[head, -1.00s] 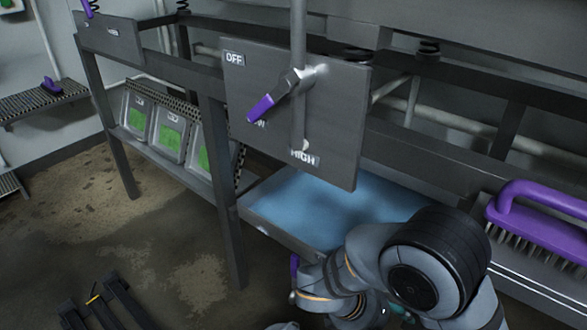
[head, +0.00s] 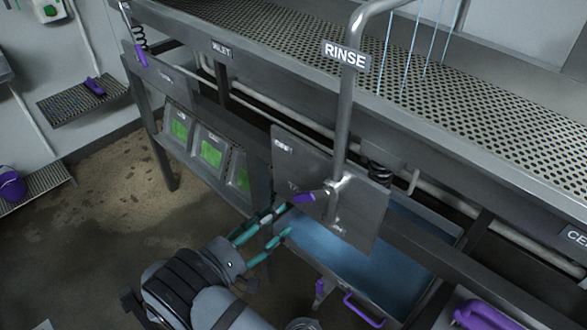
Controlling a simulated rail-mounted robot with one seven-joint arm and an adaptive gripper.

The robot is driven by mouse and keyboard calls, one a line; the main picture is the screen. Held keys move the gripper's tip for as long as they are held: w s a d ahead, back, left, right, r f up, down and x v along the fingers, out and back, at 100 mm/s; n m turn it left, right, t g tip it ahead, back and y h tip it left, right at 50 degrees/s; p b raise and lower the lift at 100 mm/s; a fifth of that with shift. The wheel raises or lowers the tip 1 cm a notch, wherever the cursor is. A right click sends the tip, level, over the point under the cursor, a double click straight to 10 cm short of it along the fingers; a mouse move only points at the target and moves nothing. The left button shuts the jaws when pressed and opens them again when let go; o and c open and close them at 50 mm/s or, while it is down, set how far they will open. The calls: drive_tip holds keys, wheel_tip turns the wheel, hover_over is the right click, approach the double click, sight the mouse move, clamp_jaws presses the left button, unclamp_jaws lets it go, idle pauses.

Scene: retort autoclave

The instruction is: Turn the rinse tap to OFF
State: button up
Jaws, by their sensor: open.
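The rinse tap is a metal lever with a purple grip (head: 304,198), turning on a pivot on a grey plate (head: 358,205). The lever points left and slightly down, its grip beside the partly hidden lower-left label. The OFF label (head: 283,147) is at the plate's upper left. The RINSE sign (head: 345,55) is on the pipe above. My gripper (head: 288,220), with teal fingers, is open and empty. It is just left of and below the purple grip; whether it touches cannot be told.
Thin water streams (head: 389,45) fall onto the perforated bench (head: 480,105). A blue-bottomed tray (head: 385,250) with a purple handle lies below the plate. Green-screened panels (head: 211,152) stand to the left. A purple brush (head: 485,315) is at the lower right.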

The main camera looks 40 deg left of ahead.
sight(300, 197)
drive_tip(key=w+p, duration=0.1)
drive_tip(key=w, duration=0.5)
drive_tip(key=w+d+p, duration=0.1)
drive_tip(key=w, duration=0.3)
drive_tip(key=shift+r+p, duration=0.2)
drive_tip(key=shift+p, duration=0.15)
drive_tip(key=shift+c, duration=0.6)
clamp_jaws()
